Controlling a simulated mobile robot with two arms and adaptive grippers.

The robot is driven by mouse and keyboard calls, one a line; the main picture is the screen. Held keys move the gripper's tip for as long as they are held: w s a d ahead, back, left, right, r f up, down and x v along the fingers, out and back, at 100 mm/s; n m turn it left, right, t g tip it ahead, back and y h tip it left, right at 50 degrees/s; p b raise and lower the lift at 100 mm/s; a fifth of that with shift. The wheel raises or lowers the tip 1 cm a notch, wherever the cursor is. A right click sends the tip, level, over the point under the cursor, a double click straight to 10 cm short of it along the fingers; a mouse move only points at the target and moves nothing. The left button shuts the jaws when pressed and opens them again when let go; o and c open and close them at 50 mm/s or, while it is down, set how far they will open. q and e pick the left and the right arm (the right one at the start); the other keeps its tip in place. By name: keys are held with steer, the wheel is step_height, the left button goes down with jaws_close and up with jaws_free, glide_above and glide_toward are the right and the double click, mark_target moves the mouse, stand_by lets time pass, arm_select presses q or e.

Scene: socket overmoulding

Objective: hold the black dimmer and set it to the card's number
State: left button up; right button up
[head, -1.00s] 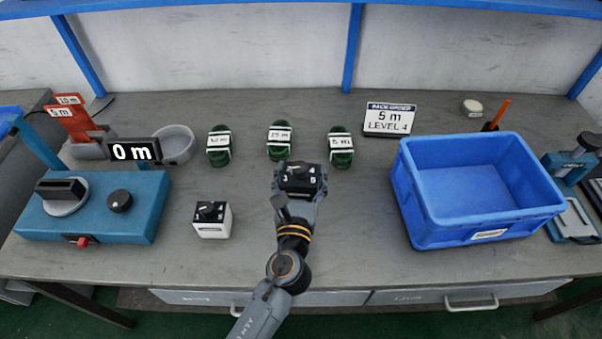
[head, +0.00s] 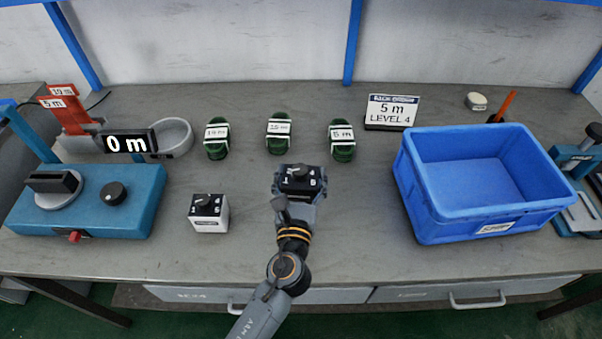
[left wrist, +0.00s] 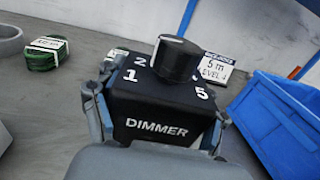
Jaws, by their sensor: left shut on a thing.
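The black dimmer (head: 300,180) is in my left gripper (head: 298,190), near the middle of the bench in the head view. In the left wrist view the dimmer (left wrist: 160,118) shows the word DIMMER, a round black knob (left wrist: 175,57) and the numbers 1, 2 and 5. The gripper fingers (left wrist: 158,125) are shut on its two sides. Where the knob's mark points I cannot tell for sure. The card (head: 392,111) reads 5 m, LEVEL 4, and stands at the back right. My right gripper is not in view.
A white dimmer (head: 209,213) stands left of my gripper. Several green cable coils (head: 279,136) lie behind it. A blue crate (head: 490,232) is at the right. A blue machine (head: 85,215) with a 0 m display (head: 126,144) is at the left. The bench front is clear.

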arm_select(q)
steer(key=shift+f+b, duration=3.5)
steer(key=shift+f, duration=0.8)
steer(key=shift+f, duration=0.15)
